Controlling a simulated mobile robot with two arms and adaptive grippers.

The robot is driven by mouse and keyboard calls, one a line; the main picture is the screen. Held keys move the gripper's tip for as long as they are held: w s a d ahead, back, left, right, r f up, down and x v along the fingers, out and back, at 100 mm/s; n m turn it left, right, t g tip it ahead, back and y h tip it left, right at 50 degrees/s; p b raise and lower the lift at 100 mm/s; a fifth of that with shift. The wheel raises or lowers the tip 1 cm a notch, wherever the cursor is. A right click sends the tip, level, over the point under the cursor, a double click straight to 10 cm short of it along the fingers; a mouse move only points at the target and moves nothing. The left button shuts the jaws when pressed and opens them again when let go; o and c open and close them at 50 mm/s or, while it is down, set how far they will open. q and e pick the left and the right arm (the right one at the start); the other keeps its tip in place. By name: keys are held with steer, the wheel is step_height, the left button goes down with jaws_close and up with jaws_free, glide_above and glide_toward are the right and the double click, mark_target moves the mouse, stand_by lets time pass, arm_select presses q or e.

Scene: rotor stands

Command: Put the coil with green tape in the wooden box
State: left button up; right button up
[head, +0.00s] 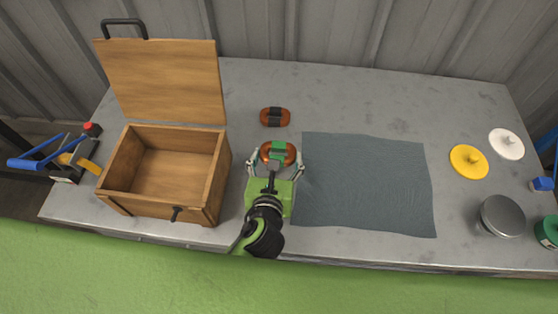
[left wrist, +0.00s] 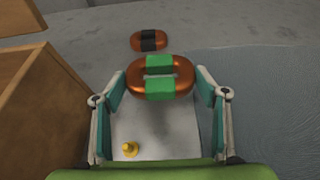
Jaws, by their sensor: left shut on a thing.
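The coil with green tape (head: 290,154) is a copper-coloured oval ring with green bands, left of the grey mat. It also shows in the left wrist view (left wrist: 180,78), between the fingers. My left gripper (head: 276,163) is shut on this coil, with one finger at each end. I cannot tell whether the coil is clear of the table. The wooden box (head: 216,178) stands to the left with its lid (head: 165,80) raised and its inside empty. A similar coil with black tape (head: 275,117) lies behind the held coil. My right gripper is not in view.
The grey mat (head: 365,185) lies flat right of the gripper. Yellow (head: 468,161) and white (head: 506,144) discs and a grey round piece (head: 503,216) sit at the right. Tools with blue handles (head: 35,156) lie left of the box.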

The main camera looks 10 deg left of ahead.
arm_select(q)
steer(key=w+f, duration=0.2)
steer(key=shift+w+f, duration=0.25)
steer(key=shift+f, duration=0.1)
steer(key=shift+f+b, duration=0.6)
steer(key=shift+f, duration=1)
steer(key=shift+f, duration=0.15)
steer(key=o, duration=1.4)
